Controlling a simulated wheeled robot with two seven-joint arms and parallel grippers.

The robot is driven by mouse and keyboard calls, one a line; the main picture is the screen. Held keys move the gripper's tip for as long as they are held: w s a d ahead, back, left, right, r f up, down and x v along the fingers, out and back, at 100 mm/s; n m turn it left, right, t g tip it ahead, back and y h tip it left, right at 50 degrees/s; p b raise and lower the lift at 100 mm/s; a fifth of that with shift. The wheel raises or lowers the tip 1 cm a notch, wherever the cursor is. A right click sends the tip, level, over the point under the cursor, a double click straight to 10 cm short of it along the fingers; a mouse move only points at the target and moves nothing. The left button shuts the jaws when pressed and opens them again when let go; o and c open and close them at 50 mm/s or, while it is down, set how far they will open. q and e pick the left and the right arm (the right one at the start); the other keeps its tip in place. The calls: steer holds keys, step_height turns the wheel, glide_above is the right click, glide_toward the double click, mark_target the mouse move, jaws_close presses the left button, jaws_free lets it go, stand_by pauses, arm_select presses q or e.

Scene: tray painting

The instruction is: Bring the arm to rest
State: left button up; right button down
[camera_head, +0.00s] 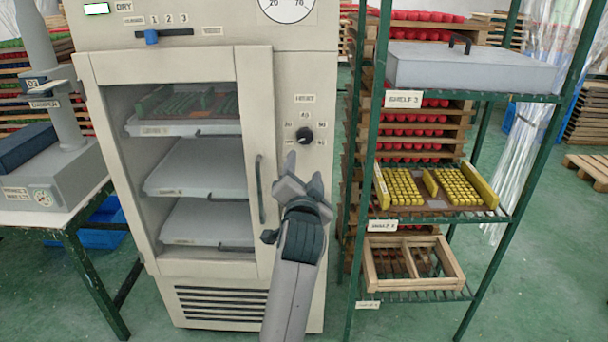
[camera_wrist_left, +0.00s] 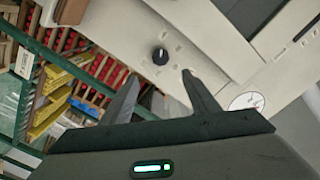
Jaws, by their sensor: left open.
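My left gripper (camera_head: 303,168) is open and empty in front of the drying cabinet (camera_head: 318,75), just below its black dial (camera_head: 304,135) and right of the door handle (camera_head: 260,190). In the left wrist view the two fingers (camera_wrist_left: 158,84) stand apart with the cabinet front beyond them. The dial (camera_wrist_left: 160,55) shows between and beyond the tips. I see no contact with the dial or the handle. The glazed cabinet door (camera_head: 256,110) looks shut. My right gripper is in neither view.
Inside the cabinet are grey trays (camera_head: 205,165), the top one with green pieces. A green shelf rack (camera_head: 357,190) at right holds a grey lidded box (camera_head: 470,70), yellow pieces (camera_head: 402,187) and a wooden frame (camera_head: 412,285). A table with a grey press (camera_head: 60,170) stands at left.

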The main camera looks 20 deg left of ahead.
arm_select(q)
steer(key=shift+s+d, duration=0.1)
steer(key=shift+s, duration=0.25)
steer(key=shift+f, duration=0.1)
steer(key=s+d+f+m+g+h, duration=0.1)
steer(key=d+f+g+h, duration=0.15)
steer(key=f, duration=1.45)
steer(key=s+d+f+g+h, duration=0.15)
steer(key=d+f, duration=0.25)
steer(key=f, duration=1.3)
steer(key=s+f+g+h, duration=0.1)
steer(key=s+f, duration=0.3)
steer(key=f, duration=0.3)
steer(key=s+f+g+h, duration=0.1)
steer(key=s+f, duration=0.2)
steer(key=f, duration=0.4)
steer(key=s+f+n+g, duration=0.2)
steer(key=s+f+g, duration=0.1)
steer(key=s+f, duration=1.55)
steer(key=s+a+f, duration=0.1)
steer(key=s+f, duration=0.2)
steer(key=s, duration=0.3)
steer(key=s+a+f+n+g, duration=0.1)
steer(key=s+f, duration=0.3)
steer(key=s, duration=0.3)
steer(key=s+a+f+n+g, duration=0.1)
steer(key=s+a+f, duration=0.1)
steer(key=s+f, duration=0.2)
steer(key=s, duration=0.3)
steer(key=shift+h, duration=0.3)
